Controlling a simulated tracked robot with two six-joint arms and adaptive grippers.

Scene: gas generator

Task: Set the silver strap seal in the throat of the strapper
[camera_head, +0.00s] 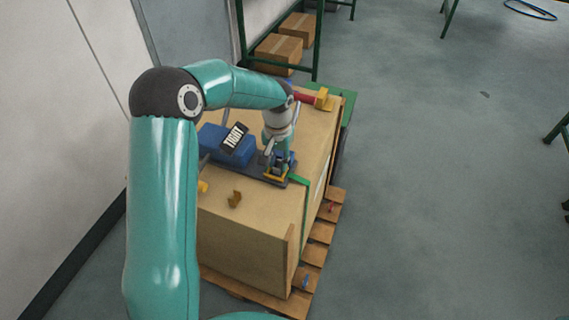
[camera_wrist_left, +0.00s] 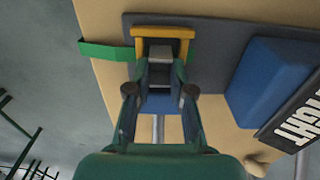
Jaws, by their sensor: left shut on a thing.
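The strapper has a blue body (camera_head: 225,146) on a dark base plate, on top of a large crate. A black "TIGHT" sign (camera_head: 234,138) stands by it. Its yellow frame (camera_head: 276,177) is at the near right end and shows in the wrist view (camera_wrist_left: 163,31). My left gripper (camera_head: 279,166) points down at this end. In the wrist view my left fingers (camera_wrist_left: 161,68) are shut on a small grey silver piece, the strap seal (camera_wrist_left: 160,52), right beside the yellow frame. I cannot tell whether the seal is seated. My right gripper is out of view.
The crate (camera_head: 250,235) stands on a wooden pallet (camera_head: 320,233). A green strap (camera_wrist_left: 105,50) runs over its edge by the strapper. A small brass-coloured piece (camera_head: 235,199) lies on the crate top. A red and yellow item (camera_head: 323,99) is at the far end. Open floor lies right.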

